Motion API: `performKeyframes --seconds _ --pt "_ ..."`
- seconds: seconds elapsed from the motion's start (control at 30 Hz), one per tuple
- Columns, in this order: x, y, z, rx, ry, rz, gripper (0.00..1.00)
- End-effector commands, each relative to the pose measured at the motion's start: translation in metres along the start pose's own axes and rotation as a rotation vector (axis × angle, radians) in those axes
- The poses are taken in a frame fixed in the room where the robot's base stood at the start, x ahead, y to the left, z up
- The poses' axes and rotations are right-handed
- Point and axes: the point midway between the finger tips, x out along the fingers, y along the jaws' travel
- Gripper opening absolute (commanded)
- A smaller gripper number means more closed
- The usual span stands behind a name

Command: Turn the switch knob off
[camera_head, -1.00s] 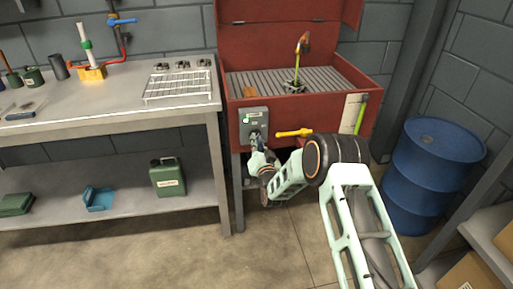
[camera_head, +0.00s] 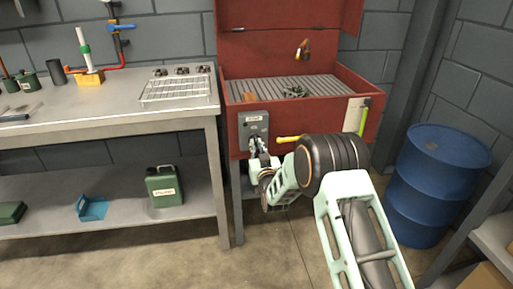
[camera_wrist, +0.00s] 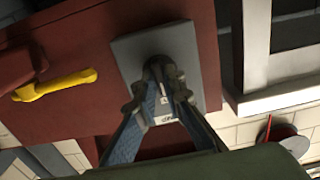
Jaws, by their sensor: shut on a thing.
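The grey switch box (camera_head: 246,122) is fixed to the front of the red washer-like cabinet, near its left end. It also shows in the wrist view (camera_wrist: 128,52). My gripper (camera_head: 254,146) is at the lower part of the box. In the wrist view my gripper (camera_wrist: 165,78) has its two fingers closed around the dark switch knob (camera_wrist: 158,64) at the middle of the box face. The fingers hide most of the knob, so its pointing direction is unclear. Marks below the knob are partly covered.
A yellow handle (camera_head: 288,139) sticks out right of the box. A metal bench (camera_head: 110,112) stands left. A blue drum (camera_head: 432,185) stands right.

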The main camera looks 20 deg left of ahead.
Motion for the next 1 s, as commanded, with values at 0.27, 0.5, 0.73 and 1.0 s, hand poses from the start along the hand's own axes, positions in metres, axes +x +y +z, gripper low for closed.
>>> performKeyframes --seconds 0.27,0.5,0.73,1.0 --pt "0.000 0.001 -0.001 -0.005 0.001 0.000 0.00" --pt "0.000 0.000 -0.001 -0.004 0.001 0.000 0.27" --pt "0.000 0.000 0.000 -0.003 0.001 0.000 0.27" --pt "-0.016 0.000 0.000 -0.003 -0.001 0.000 0.27"
